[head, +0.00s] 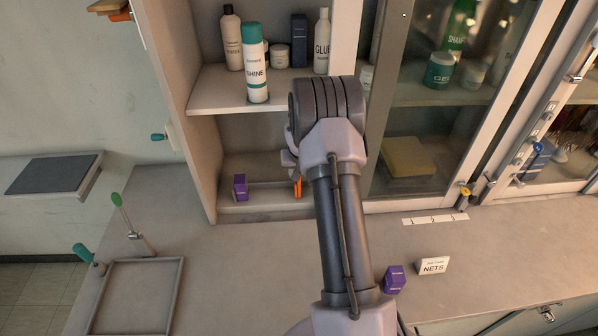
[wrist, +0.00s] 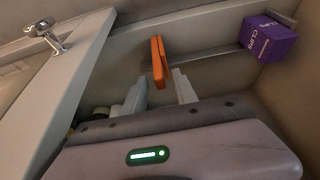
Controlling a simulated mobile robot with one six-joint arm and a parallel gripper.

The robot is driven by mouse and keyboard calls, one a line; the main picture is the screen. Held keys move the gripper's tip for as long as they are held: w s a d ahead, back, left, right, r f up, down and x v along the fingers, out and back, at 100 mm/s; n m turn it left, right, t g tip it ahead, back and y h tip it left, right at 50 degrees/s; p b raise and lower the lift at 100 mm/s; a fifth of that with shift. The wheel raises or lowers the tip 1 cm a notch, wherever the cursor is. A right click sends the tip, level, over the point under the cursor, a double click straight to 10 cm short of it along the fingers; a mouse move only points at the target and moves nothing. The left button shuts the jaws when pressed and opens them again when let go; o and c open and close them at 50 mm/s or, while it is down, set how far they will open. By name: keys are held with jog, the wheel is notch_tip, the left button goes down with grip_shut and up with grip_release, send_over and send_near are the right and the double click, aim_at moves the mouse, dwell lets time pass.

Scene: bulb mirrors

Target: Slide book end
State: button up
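The orange book end (head: 298,187) stands upright on a thin rail in the lower shelf bay, partly hidden by my arm in the head view. In the wrist view the orange book end (wrist: 158,62) is just beyond my fingertips, in line with the gap between them. My gripper (wrist: 160,84) is open, with its two pale fingers apart; I cannot tell whether either touches the book end. In the head view my gripper is mostly hidden behind my arm. A purple clips box (head: 240,187) sits at the left of the same bay, and also shows in the wrist view (wrist: 268,38).
Above the bay is a shelf (head: 215,92) with bottles, including a white bottle with a teal cap (head: 256,65) near its front edge. A glass door (head: 440,100) stands right of my arm. On the counter are another purple box (head: 395,280), a NETS card (head: 433,265) and an empty tray (head: 177,300).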

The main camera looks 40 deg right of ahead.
jog(key=p+v, duration=0.2)
jog(key=v, duration=1.5)
jog(key=shift+r, duration=0.2)
jog(key=shift+s+a, duration=0.1)
